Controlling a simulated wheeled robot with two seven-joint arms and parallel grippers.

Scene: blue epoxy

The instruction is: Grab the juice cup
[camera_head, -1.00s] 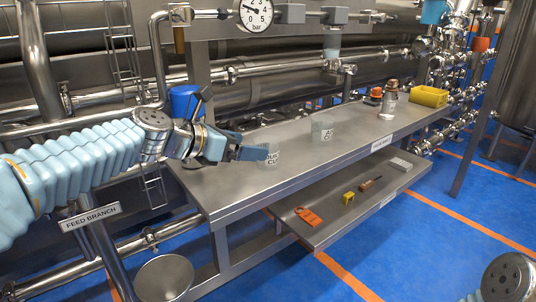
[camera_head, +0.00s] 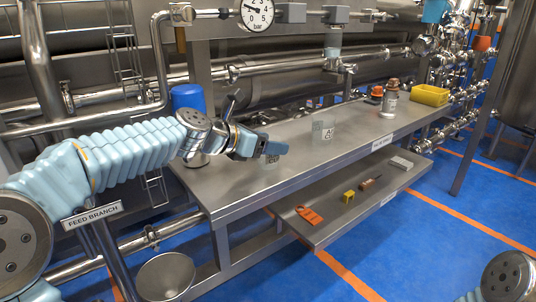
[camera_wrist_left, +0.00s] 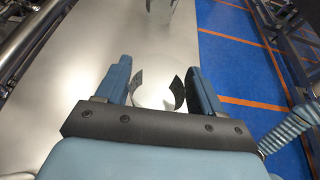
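The clear juice cup (camera_head: 272,160) stands on the steel bench, with its label partly covered by my left gripper (camera_head: 276,148). In the left wrist view the round cup (camera_wrist_left: 160,98) is between the two blue fingers of the left gripper (camera_wrist_left: 159,67). The fingers are wide apart, one on each side of the cup; I cannot tell whether either touches it. A second clear container with a small dark label (camera_head: 322,132) stands farther along the bench. My right gripper is not in view.
The steel bench (camera_head: 235,200) has free room in its middle. A blue cylinder (camera_head: 187,98) is behind my left arm. A bottle (camera_head: 389,100) and a yellow bin (camera_head: 430,95) stand at the far end. The lower shelf holds an orange item (camera_head: 309,215) and a yellow block (camera_head: 349,197).

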